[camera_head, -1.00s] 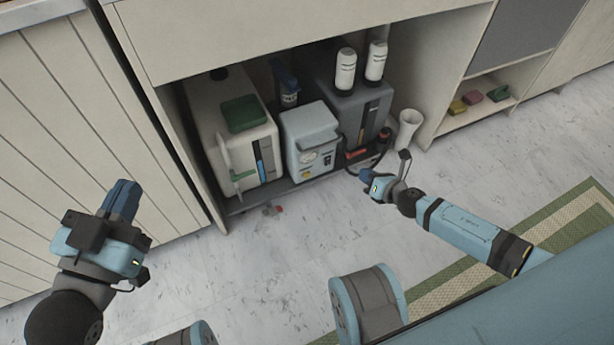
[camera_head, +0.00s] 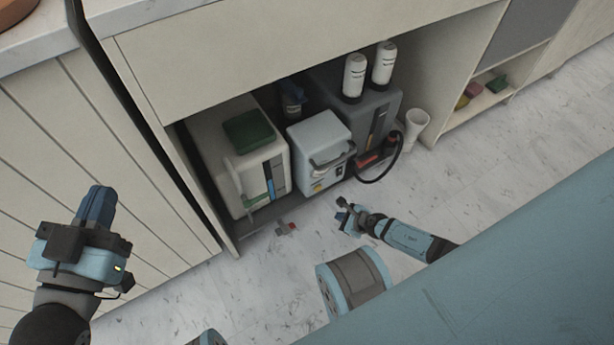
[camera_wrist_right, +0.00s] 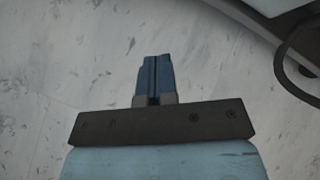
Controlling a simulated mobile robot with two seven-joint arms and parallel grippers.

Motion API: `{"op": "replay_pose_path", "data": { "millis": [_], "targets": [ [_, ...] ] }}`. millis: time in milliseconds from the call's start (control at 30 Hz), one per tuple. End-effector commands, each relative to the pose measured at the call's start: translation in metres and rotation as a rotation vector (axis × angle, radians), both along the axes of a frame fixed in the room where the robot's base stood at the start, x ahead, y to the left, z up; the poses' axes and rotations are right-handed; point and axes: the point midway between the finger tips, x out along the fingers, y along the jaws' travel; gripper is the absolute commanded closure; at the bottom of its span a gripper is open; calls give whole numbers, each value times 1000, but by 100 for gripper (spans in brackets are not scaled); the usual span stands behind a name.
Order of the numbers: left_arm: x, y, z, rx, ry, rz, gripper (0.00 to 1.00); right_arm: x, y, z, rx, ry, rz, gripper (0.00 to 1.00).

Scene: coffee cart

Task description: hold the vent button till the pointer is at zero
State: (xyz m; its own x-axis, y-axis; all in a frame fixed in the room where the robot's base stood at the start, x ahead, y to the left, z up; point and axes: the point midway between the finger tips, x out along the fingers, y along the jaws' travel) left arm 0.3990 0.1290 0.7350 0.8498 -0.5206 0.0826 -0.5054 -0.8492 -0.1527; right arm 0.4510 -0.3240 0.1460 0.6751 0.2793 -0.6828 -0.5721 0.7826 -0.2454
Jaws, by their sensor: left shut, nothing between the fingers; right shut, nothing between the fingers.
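A small light-grey boiler-like box (camera_head: 320,135) with a carry handle stands low in the open cabinet bay. Its front holds a round dial (camera_head: 317,188) and small dark controls. The pointer and a vent button are too small to make out. My right gripper (camera_head: 342,213) is shut and empty, over the floor in front of the box and apart from it. The right wrist view shows its blue fingers (camera_wrist_right: 154,68) together above the floor. My left gripper (camera_head: 98,205) is shut and empty at the left, in front of the slatted panel.
A white container with a green lid (camera_head: 247,130) stands left of the box. A dark grey machine (camera_head: 375,115) with a black hose (camera_head: 385,178) stands right. A white cup (camera_head: 414,125) is beside it. The front floor is mostly clear.

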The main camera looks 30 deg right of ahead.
Motion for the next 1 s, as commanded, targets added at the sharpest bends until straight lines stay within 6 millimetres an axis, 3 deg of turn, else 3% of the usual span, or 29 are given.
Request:
{"op": "replay_pose_path", "data": {
  "millis": [467,1000],
  "targets": [
    [0,0,0,0,0,0,100,3,1,0,3,0,-2,100],
    [1,1,0,11,-23,1,100,71,6,0,0,-1,-3,100]
  ]
}}
